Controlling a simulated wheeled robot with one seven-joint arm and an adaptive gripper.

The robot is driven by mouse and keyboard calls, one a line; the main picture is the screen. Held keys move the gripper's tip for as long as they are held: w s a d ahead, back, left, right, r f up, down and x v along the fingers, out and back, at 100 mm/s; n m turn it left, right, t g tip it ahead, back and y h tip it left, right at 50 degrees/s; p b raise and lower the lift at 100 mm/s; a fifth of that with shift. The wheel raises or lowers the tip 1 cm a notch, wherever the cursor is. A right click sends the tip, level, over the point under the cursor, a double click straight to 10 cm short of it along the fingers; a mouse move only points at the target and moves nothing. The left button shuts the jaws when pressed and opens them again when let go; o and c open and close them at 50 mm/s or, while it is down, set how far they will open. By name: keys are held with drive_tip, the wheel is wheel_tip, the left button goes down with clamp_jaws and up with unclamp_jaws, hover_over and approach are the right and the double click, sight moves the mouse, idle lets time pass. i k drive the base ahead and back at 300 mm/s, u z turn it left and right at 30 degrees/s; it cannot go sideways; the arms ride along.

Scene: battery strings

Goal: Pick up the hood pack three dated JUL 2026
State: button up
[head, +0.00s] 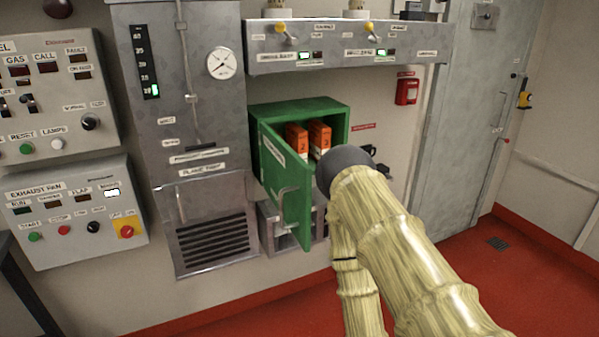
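A green wall cabinet (342,125) stands with its door (282,185) swung open toward me. Two orange packs stand upright inside, a left one (297,139) and a right one (320,134). Each has a dark label with a pale numeral, too small to read surely. No date is legible, so I cannot tell which is pack three. My arm's dark rounded end (343,165) is in front of the cabinet's lower right side and hides part of its inside. My gripper's fingers are hidden behind it, so their state does not show.
A grey overhead panel (345,58) hangs above the cabinet. A grey vented column (210,235) stands left. A red wall box (407,90) and grey door (465,130) are right. Red floor (500,275) is clear at right.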

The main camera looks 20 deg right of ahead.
sight(319, 135)
drive_tip(key=z, duration=1)
drive_tip(key=i, duration=1.6)
drive_tip(key=u, duration=0.8)
